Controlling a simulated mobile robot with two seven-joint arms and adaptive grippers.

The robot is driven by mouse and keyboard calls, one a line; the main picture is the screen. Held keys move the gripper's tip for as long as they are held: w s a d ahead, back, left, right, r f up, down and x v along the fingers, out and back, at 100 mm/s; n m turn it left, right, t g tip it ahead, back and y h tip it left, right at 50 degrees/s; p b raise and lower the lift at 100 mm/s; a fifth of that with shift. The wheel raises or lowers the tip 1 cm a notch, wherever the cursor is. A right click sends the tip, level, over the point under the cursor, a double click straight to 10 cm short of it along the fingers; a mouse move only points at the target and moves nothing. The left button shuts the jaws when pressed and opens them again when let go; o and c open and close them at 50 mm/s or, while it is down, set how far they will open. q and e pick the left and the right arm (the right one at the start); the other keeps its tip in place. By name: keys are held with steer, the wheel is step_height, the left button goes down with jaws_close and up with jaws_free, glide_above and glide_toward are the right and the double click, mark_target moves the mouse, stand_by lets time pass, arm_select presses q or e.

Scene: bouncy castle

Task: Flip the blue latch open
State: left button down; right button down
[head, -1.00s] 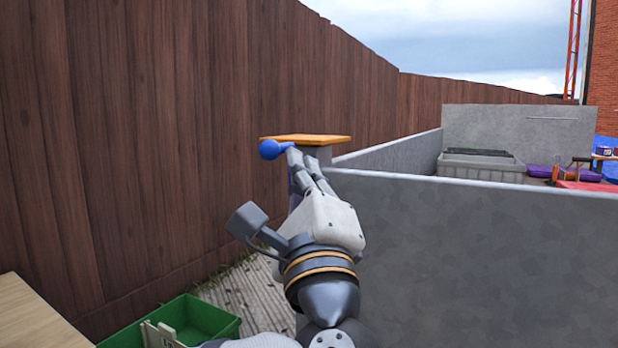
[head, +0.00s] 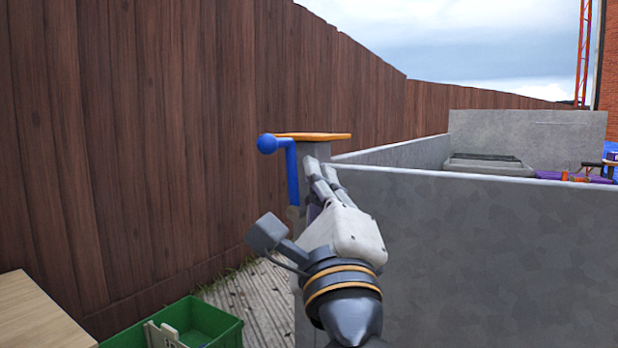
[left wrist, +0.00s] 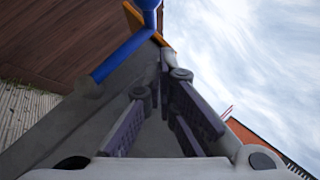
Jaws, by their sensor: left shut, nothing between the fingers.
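The blue latch (head: 292,172) has a round knob (head: 267,143) pointing left and an arm hanging down along a grey post (head: 316,147). An orange plate (head: 315,135) tops the post. My left gripper (head: 317,162) is shut and empty, its fingertips just right of the latch's hanging arm; I cannot tell whether they touch it. In the left wrist view the latch (left wrist: 124,57) crosses at upper left, and the gripper (left wrist: 166,62) points up beside it. The latch's lower end is close to the gripper in the head view. My right gripper is not in view.
A grey wall (head: 480,250) stands right of the post, close to my left arm. A brown wooden fence (head: 150,130) runs along the left. A green crate (head: 205,322) and a wooden top (head: 38,310) lie at lower left.

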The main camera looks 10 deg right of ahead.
arm_select(q)
steer(key=d+r+p+v, duration=0.1)
steer(key=p+v, duration=0.1)
steer(key=v, duration=0.8)
steer(key=shift+s, duration=0.4)
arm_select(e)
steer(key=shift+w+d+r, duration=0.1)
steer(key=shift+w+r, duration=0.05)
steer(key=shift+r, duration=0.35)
arm_select(q)
steer(key=shift+r, duration=0.1)
